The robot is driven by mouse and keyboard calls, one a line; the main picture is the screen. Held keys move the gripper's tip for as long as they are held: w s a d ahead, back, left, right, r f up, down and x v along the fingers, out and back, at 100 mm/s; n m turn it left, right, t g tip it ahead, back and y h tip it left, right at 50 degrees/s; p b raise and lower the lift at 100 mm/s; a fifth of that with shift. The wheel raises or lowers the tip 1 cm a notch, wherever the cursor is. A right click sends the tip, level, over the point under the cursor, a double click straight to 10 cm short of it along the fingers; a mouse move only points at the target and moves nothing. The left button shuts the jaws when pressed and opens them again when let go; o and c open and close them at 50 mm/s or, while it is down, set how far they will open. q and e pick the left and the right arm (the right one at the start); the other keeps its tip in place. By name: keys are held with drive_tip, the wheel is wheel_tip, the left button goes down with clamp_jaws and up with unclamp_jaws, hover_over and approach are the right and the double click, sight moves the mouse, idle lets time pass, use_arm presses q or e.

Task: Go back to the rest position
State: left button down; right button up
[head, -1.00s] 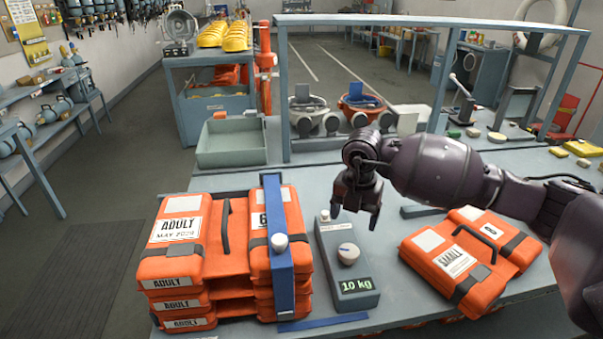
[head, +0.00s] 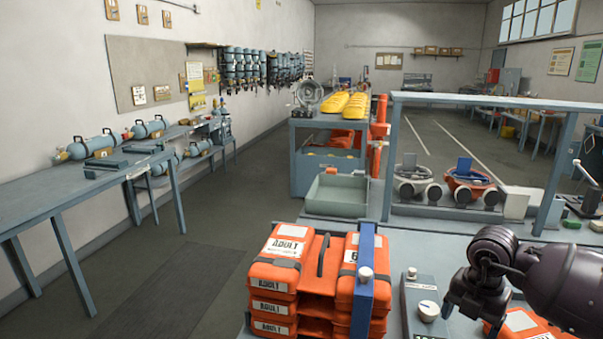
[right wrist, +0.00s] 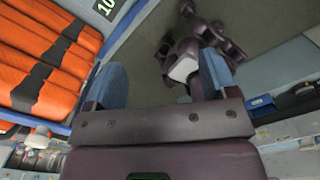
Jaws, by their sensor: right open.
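My right gripper (head: 462,308) hangs above the table at the lower right of the head view, just right of the grey scale (head: 410,312). In the right wrist view it (right wrist: 163,78) has two blue-padded fingers spread apart with nothing between them. A stack of orange packs marked ADULT (head: 274,272) stands left of the scale, with a blue bar (head: 366,248) across it. The stack also shows at the upper left of the right wrist view (right wrist: 30,55). Another orange pack (head: 522,322) is partly hidden behind my right arm. My left gripper is not in view.
A pale green tray (head: 338,196) and a blue-grey frame (head: 480,98) stand beyond the packs. A side bench (head: 60,188) with grey cylinders runs along the left wall. The floor (head: 200,275) between bench and table is clear.

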drive_tip(key=s+a+f+m+t+y, duration=0.1)
drive_tip(key=s+a+m+t+y, duration=0.2)
drive_tip(key=a+y, duration=0.65)
drive_tip(key=s+a+f+m+t+y, duration=0.15)
drive_tip(key=s+a+t+y, duration=0.3)
drive_tip(key=a+y, duration=0.5)
drive_tip(key=s+d+f+m+t+h, duration=0.1)
drive_tip(key=d+f+m+t+h, duration=0.75)
drive_tip(key=m+h, duration=0.45)
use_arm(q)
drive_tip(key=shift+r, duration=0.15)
use_arm(e)
drive_tip(key=s+d+f+m+g+h, duration=0.2)
drive_tip(key=s+d+f+m+h, duration=0.1)
drive_tip(key=s+f+m, duration=0.1)
drive_tip(key=s+d+f+m+g+h, duration=0.2)
drive_tip(key=s+d+f+m+h, duration=0.1)
drive_tip(key=s+f, duration=0.4)
drive_tip(key=shift+s+f+m, duration=0.3)
drive_tip(key=shift+s+m, duration=0.05)
drive_tip(key=shift+s, duration=0.1)
